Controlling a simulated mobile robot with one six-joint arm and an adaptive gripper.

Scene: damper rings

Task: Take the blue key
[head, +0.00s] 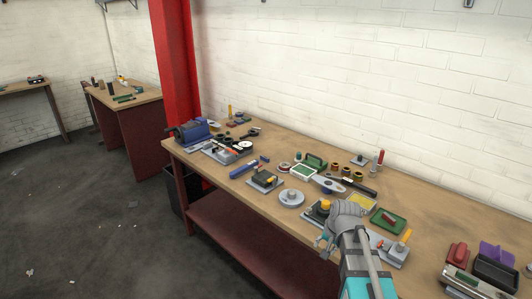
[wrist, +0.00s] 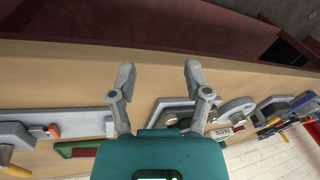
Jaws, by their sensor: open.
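My gripper (wrist: 159,76) is open and empty in the wrist view, its two fingers apart over a bare strip of table near the front edge. In the head view my gripper (head: 325,244) is at the front edge of the long workbench (head: 225,186). A long blue piece (head: 245,170) lies on the bench to the left of my gripper, well apart from it; it may be the blue key, but its shape is too small to be sure. Blue parts (wrist: 303,102) also show at the right edge of the wrist view, partly cut off.
A round grey disc (head: 291,198) and a grey plate with a dark block (head: 265,181) lie between the blue piece and my gripper. A green tray (head: 388,221) is to the right. A blue vise (head: 190,132) stands at the bench's left end. A red column (head: 176,60) rises behind.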

